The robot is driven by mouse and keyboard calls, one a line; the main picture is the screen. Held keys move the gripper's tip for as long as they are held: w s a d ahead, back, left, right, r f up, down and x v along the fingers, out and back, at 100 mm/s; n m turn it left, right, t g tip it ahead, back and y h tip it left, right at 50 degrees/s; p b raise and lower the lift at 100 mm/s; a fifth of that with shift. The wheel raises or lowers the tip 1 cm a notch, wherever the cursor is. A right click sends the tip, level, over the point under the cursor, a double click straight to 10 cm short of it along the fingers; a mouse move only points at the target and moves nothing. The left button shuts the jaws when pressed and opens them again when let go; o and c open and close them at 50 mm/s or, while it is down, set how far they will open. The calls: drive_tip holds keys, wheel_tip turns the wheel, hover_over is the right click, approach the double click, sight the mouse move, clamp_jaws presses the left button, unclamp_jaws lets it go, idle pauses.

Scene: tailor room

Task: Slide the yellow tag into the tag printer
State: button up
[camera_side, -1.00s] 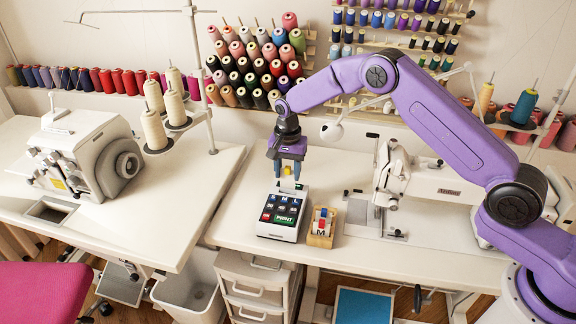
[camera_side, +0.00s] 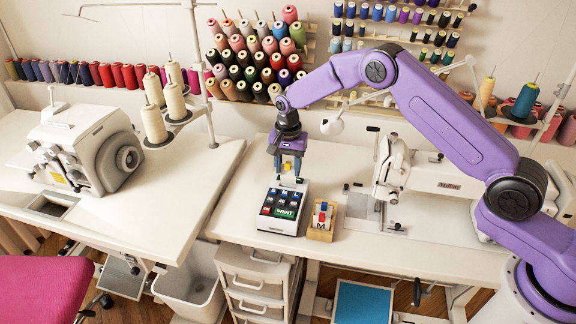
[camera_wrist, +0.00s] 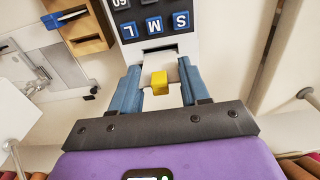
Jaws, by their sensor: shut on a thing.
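The yellow tag (camera_wrist: 159,83) is between my fingertips in the wrist view. My gripper (camera_wrist: 159,92) has blue fingers and is shut on it. In the side view the tag (camera_side: 288,168) shows as a small yellow spot between the fingers of my gripper (camera_side: 288,174). The tag printer (camera_side: 283,208) is white with a dark key panel and a green PRINT key. My gripper is over its back end. In the wrist view the printer (camera_wrist: 124,30) shows a dark slot just beyond the tag. The tag's lower end is hard to make out.
A white sewing machine (camera_side: 425,178) is farther right. The table left of the printer is clear.

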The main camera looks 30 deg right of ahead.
sight(288, 183)
drive_tip(key=shift+f, duration=0.4)
drive_tip(key=shift+f, duration=0.35)
drive_tip(key=shift+f, duration=1.6)
drive_tip(key=o, duration=1.1)
drive_tip(key=shift+c, duration=0.2)
drive_tip(key=shift+r, duration=0.15)
wheel_tip(288, 183, up, 17)
drive_tip(key=shift+r, duration=0.15)
